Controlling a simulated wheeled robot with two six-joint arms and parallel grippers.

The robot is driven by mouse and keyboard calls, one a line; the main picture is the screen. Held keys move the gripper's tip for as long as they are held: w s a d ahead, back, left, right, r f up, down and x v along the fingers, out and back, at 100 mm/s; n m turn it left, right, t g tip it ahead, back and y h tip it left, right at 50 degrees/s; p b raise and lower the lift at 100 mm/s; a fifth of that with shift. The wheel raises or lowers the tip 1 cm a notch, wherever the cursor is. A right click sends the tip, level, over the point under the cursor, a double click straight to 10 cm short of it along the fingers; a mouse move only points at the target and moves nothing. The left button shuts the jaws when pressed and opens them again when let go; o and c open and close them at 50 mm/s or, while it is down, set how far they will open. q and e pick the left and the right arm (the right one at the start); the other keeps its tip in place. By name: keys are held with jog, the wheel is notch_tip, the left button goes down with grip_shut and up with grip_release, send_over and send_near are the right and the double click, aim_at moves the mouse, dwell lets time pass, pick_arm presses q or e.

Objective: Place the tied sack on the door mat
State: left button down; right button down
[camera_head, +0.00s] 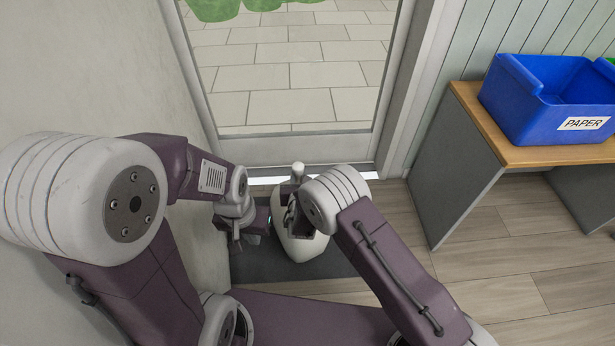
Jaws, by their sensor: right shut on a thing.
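The white tied sack (298,246) stands roughly upright in front of the glass door, its knotted top (298,168) pointing toward the door. It overlaps the dark grey door mat (262,267) in the picture; I cannot tell whether its base touches the mat. My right gripper (294,214) is shut on the tied sack, with its fingers largely hidden by my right wrist. My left gripper (246,232) is just left of the sack, over the mat's left part. Its finger gap is not clear.
The glass door (290,80) and its sill lie just beyond the mat, and a pale wall (90,60) is close at left. At right, a wooden-topped bench (475,110) carries a blue PAPER bin (540,105). Wood floor (500,260) is open at lower right.

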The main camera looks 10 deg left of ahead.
jog(key=shift+w+a+f+b, duration=0.1)
jog(key=shift+f+b, duration=1.2)
jog(key=shift+f, duration=0.5)
jog(key=shift+r, duration=0.15)
jog(key=c, duration=1.6)
grip_release()
jog(key=shift+f, duration=0.3)
jog(key=shift+o, duration=1.4)
jog(key=shift+r, duration=0.1)
jog(key=p+v, duration=0.5)
jog(key=v, duration=0.7)
